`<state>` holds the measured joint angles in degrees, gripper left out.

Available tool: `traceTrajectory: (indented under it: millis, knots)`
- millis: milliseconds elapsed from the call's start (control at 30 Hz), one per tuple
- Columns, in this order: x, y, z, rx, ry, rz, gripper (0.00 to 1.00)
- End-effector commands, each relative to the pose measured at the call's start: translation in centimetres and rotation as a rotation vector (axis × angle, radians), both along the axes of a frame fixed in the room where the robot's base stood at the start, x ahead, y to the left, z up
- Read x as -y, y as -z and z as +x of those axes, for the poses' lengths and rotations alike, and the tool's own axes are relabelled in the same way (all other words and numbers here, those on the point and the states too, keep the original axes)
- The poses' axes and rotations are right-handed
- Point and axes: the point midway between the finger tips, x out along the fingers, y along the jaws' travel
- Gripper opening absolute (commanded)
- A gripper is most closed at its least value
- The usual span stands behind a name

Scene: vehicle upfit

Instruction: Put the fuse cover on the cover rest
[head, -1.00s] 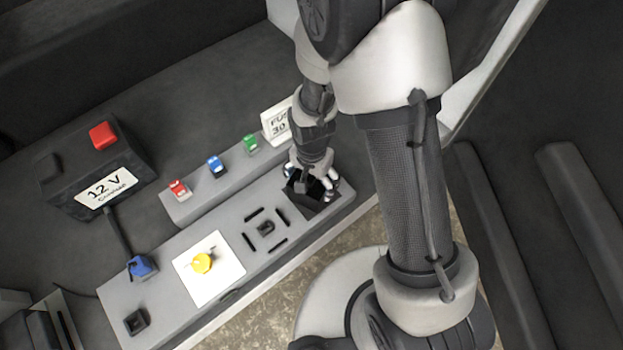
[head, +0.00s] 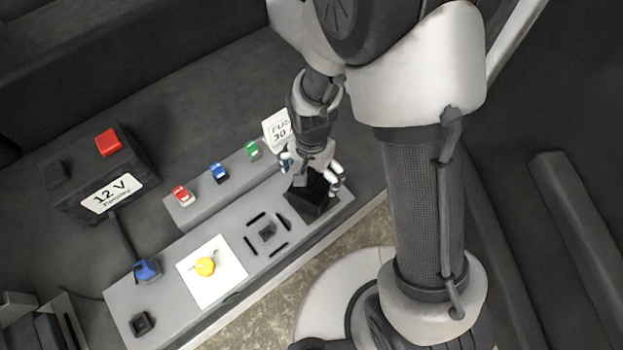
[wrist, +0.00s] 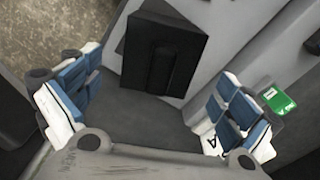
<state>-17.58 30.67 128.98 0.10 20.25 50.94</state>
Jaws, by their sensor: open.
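The fuse cover (head: 309,199) is a black square box with a raised ridge on top. It stands at the right end of the grey panel in the head view. In the wrist view the cover (wrist: 165,50) lies ahead of my fingers, its ridge facing me. My gripper (head: 318,178) is just above the cover, open, with its blue-and-white fingers (wrist: 155,108) wide apart and a gap between them and the ridge.
Four dark slots surround a small black socket (head: 267,233) left of the cover. A white card with a yellow knob (head: 205,267) and a blue plug (head: 146,270) lie farther left. Red, blue and green fuses (head: 252,150) and a fuse sign (head: 278,130) stand behind; a 12 V battery (head: 105,170) is at left.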

Motion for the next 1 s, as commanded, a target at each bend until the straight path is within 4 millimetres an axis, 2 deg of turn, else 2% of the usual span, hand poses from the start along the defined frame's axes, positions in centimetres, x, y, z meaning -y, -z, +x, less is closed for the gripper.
traceTrajectory:
  millis: [33, 200, 333, 567, 633, 733, 800, 867, 1000]
  knots:
    - [0.0, -1.6, 0.1, 0.003, 0.0, 0.001, 0.98]
    - [0.0, -4.4, 0.0, 0.001, 0.0, 0.0, 0.98]
    - [0.0, -5.5, 0.0, 0.0, 0.0, 0.0, 0.98]
    - [0.1, -6.2, 0.0, 0.005, -0.004, 0.002, 0.98]
    - [0.4, -7.3, 0.1, 0.018, -0.019, 0.006, 0.98]
    - [1.5, -10.6, 0.0, 0.059, -0.065, 0.014, 0.98]
    - [2.7, -13.7, -0.4, 0.099, -0.114, 0.017, 0.98]
    - [3.8, -16.5, -1.1, 0.136, -0.165, 0.017, 0.98]
    - [6.4, -21.9, -3.8, 0.217, -0.281, 0.0, 0.98]
